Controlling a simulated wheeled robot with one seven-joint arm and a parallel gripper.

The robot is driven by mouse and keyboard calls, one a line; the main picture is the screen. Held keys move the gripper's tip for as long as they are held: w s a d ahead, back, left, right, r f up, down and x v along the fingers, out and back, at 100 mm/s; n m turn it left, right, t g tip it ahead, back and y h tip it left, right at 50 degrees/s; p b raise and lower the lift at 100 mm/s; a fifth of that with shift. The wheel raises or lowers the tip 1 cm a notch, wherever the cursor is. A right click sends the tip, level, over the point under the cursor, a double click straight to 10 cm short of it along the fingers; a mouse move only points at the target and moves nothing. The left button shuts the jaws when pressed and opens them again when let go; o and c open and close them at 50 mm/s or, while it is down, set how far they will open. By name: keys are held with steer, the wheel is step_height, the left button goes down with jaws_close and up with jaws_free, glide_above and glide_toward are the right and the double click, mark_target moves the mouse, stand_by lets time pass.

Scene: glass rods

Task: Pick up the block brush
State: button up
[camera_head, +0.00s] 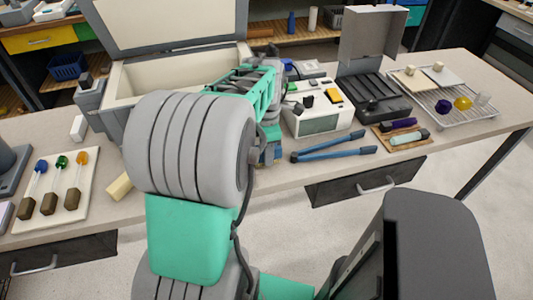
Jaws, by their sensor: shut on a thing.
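My arm rises through the middle of the picture and reaches over the bench toward the back. Its large grey joint covers what lies behind it. My gripper's fingers cannot be made out behind the arm, nor can anything between them. I cannot pick out the block brush with certainty. A pale yellowish block (119,187) lies near the bench's front edge, just left of my grey joint. I cannot tell whether it is the brush.
The bench (440,150) holds a white device (318,119), blue-handled tongs (335,146), a black open case (374,97) and a wire rack (455,108) at right. A white tray (88,205) with several coloured rods is at left. A large open box (165,78) stands behind my arm.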

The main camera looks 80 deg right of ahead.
jaws_close()
steer(key=shift+r, duration=0.3)
steer(key=r, duration=0.4)
steer(key=shift+s+a+r, duration=0.15)
steer(key=shift+s+a, duration=0.1)
steer(key=shift+a, duration=0.05)
steer(key=s+a+r+b, duration=0.1)
steer(key=s+a+r, duration=0.5)
steer(key=a, duration=0.5)
step_height(320, 180, up, 3)
steer(key=shift+s+a+f, duration=0.15)
steer(key=shift+s+a, duration=0.05)
steer(key=shift+s, duration=0.2)
steer(key=o, duration=0.5)
jaws_free()
jaws_close()
